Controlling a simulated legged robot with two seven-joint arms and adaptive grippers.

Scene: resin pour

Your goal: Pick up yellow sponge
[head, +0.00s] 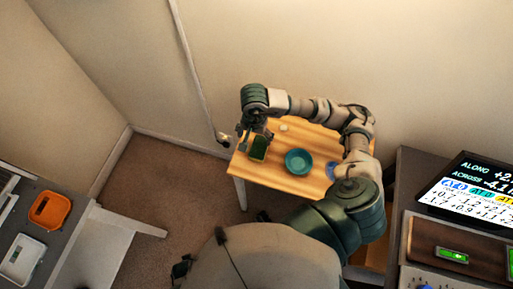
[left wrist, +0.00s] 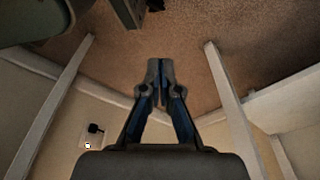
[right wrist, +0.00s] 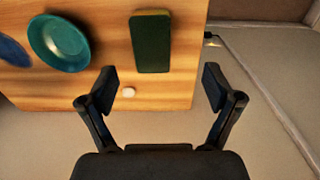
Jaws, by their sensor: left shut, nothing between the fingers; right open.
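A rectangular block with a dark green top (head: 258,148) and a thin yellowish edge lies on the wooden table (head: 225,170) near its left end; it looks like the sponge. In the right wrist view the sponge (right wrist: 151,42) lies flat, ahead of the fingertips. My right gripper (head: 255,135) is open and empty, above the table beside the sponge, its fingers apart (right wrist: 160,86). My left gripper (left wrist: 160,68) is shut and empty, over the floor near white table legs; it does not show in the head view.
A teal bowl (head: 299,161) stands right of the sponge, with a blue item (head: 331,170) partly hidden by my arm. A small white piece (head: 284,128) lies near the back edge. The wall is close behind the table. A screen (head: 470,190) stands at the right.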

